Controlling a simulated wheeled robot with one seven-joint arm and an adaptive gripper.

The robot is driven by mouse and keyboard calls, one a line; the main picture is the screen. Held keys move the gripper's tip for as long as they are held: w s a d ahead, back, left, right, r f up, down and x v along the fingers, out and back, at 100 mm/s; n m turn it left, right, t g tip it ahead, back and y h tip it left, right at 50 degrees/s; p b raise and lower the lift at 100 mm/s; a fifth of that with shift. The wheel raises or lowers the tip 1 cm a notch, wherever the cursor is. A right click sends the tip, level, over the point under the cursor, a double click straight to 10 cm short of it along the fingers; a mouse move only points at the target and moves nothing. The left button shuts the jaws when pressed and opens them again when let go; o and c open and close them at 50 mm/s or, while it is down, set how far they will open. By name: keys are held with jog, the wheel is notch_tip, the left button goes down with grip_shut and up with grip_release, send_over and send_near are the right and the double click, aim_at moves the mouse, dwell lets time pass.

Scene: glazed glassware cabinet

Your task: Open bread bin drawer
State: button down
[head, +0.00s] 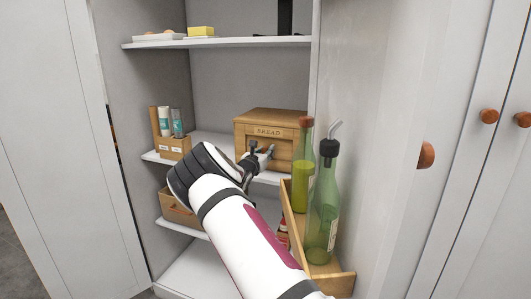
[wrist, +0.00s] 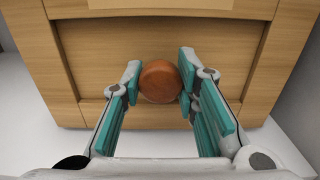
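The wooden bread bin (head: 275,118), with BREAD lettering on its upper front, stands on the middle cabinet shelf. Its drawer front (wrist: 218,50) fills much of the wrist view and appears closed. A round reddish-brown knob (wrist: 160,82) sits at the middle of the drawer front. My gripper (wrist: 158,84) has its teal-padded fingers apart, one on each side of the knob. The fingertips are very near the knob's sides; I cannot tell if they touch it. In the head view my gripper (head: 263,154) is at the bin's front, and the arm hides part of it.
A door rack (head: 292,228) with two green bottles (head: 323,210) stands close to the right of my arm. A wooden holder (head: 174,148) with shakers is left on the same shelf. Another shelf (head: 220,42) runs above the bin, and a box (head: 178,208) sits below.

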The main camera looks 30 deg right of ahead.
jog(key=p+v, duration=1.1)
jog(key=v, duration=0.6)
jog(key=shift+s, duration=0.2)
jog(key=shift+a+f, duration=0.1)
jog(key=c, duration=1.2)
grip_release()
jog(key=v, duration=1.2)
